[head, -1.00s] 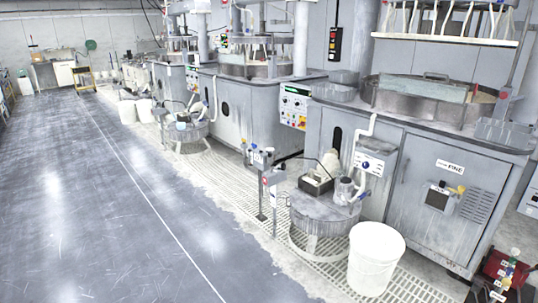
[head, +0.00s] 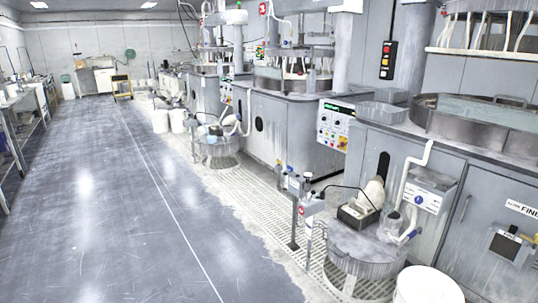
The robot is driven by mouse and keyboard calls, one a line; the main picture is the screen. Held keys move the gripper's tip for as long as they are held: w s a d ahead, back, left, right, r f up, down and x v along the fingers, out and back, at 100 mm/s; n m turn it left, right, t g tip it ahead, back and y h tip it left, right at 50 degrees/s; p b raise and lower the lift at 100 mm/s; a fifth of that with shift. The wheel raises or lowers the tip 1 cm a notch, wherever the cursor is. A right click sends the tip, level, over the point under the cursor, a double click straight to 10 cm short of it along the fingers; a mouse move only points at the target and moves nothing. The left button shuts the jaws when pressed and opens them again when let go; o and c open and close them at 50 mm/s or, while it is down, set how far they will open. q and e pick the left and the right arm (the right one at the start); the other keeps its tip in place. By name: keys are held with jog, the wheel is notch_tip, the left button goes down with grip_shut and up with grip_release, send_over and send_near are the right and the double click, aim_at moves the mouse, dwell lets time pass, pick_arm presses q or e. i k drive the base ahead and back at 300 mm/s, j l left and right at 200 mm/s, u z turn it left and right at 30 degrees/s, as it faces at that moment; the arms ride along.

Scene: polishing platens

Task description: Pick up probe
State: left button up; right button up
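I cannot make out a probe for certain. A small stand (head: 309,230) with clamped fittings at its top rises from the grating in front of the near round drum table (head: 368,250). A thin black cable arcs from the stand's top toward a dark tray (head: 358,216) with pale lumps on that table. A grey jug-like vessel (head: 389,227) and a pale, blue-marked hose end stand beside the tray. Neither of my grippers shows in the head view.
A white bucket (head: 428,287) stands at the bottom right, cut by the frame. Grey polishing machines (head: 297,130) line the right side. Pale floor grating runs along them. The grey floor (head: 130,200) to the left is open, with workbenches (head: 18,120) at the far left.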

aim_at(308, 176)
jog(key=i+j, duration=0.1)
jog(key=i, duration=0.7)
jog(key=i+j, duration=0.1)
jog(key=i, duration=0.75)
jog(key=i+j, duration=0.1)
jog(key=i, duration=0.7)
